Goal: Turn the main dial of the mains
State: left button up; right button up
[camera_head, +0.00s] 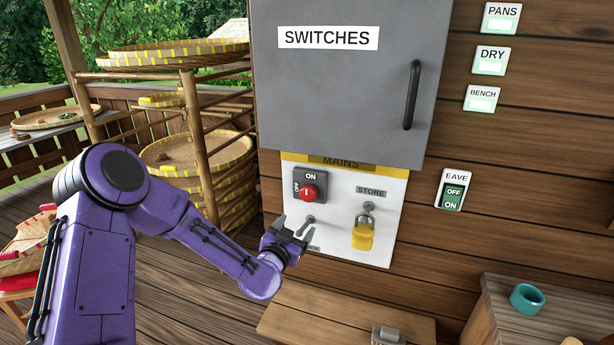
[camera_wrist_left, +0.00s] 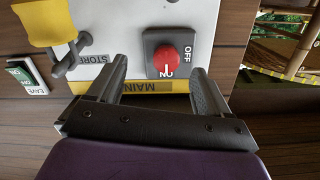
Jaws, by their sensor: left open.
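The main dial (camera_head: 308,192) is a red knob on a dark square plate marked ON and OFF, on the white MAINS panel (camera_head: 385,254). It also shows in the left wrist view (camera_wrist_left: 173,59), upside down, with its white mark at the ON label. My left gripper (camera_head: 294,229) is open and empty, just below and in front of the dial in the head view. In the left wrist view its two fingers (camera_wrist_left: 160,88) point toward the panel, with the dial seen between and beyond their tips, apparently apart from them. My right gripper is not in view.
A yellow padlock (camera_head: 362,235) hangs at the STORE label beside the dial. The grey SWITCHES cabinet (camera_head: 340,90) overhangs above. A bamboo rack (camera_head: 195,130) stands left; a wooden bench (camera_head: 345,325) lies below.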

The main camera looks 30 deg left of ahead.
aim_at(307, 195)
pick_arm(q)
jog(key=shift+t, duration=0.4)
jog(key=w+a+r+p, duration=0.1)
jog(key=w, duration=0.2)
jog(key=w+a+r, duration=0.1)
jog(key=w, duration=0.3)
jog(key=w+a+r+p, duration=0.1)
jog(key=w, duration=0.3)
jog(key=shift+w+a+r+p, duration=0.1)
jog(key=shift+a+r+p, duration=0.1)
jog(key=shift+a+p, duration=0.1)
jog(key=c, duration=1)
